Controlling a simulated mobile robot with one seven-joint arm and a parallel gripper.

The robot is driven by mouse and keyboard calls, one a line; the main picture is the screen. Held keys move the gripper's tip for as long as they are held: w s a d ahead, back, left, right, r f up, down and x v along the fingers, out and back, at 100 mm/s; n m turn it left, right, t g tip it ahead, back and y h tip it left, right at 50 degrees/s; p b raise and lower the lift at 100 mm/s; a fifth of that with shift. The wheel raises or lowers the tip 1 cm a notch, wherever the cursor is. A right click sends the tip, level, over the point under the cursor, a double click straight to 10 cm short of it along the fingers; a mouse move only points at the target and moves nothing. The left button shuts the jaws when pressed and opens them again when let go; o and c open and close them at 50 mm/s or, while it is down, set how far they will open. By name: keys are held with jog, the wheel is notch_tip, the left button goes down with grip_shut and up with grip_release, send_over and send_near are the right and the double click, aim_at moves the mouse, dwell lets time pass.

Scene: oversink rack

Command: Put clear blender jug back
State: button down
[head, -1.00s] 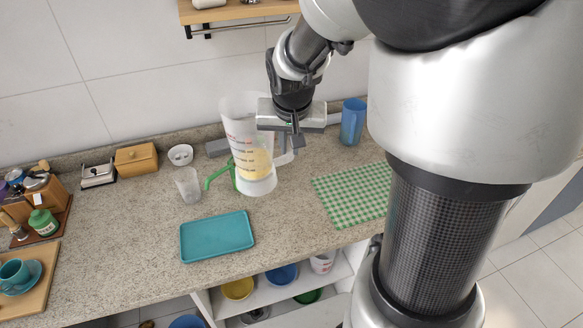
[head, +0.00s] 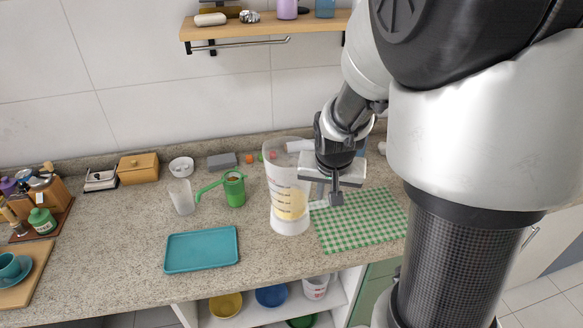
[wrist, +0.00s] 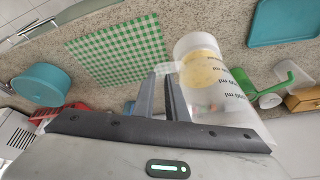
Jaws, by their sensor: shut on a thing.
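The clear blender jug (head: 289,200) has printed measuring marks and yellow stuff near its bottom. It is upright in the head view, left of the green checked cloth (head: 365,218). My gripper (head: 334,199) is at the jug's right side, shut on its handle. In the wrist view my gripper (wrist: 167,78) has its fingers together at the pale handle, and the jug (wrist: 208,75) shows beside them. I cannot tell whether the jug's base touches the counter or hangs just above it.
A teal tray (head: 201,250) lies front left of the jug. A green cup with a long handle (head: 234,188) and a clear cup (head: 181,197) stand left of it. A wall shelf (head: 262,26) is above. Bare counter lies between tray and jug.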

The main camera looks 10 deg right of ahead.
jog(key=shift+f+b, duration=0.45)
jog(key=shift+f, duration=2.3)
jog(key=shift+f, duration=0.2)
jog(key=c, duration=1.8)
grip_release()
jog(key=shift+r, duration=0.1)
jog(key=shift+o, duration=0.2)
jog(key=s+a+r+n+p, duration=0.1)
jog(key=s+a+r+n, duration=0.1)
jog(key=s+r, duration=0.7)
jog(key=s+a+r+n+t+y+p, duration=0.1)
jog(key=s+a+r+n+p, duration=0.1)
jog(key=s+a+r, duration=0.3)
jog(key=s+r, duration=0.4)
jog(key=r, duration=0.5)
jog(key=shift+r+n, duration=0.35)
jog(key=shift+n, duration=0.05)
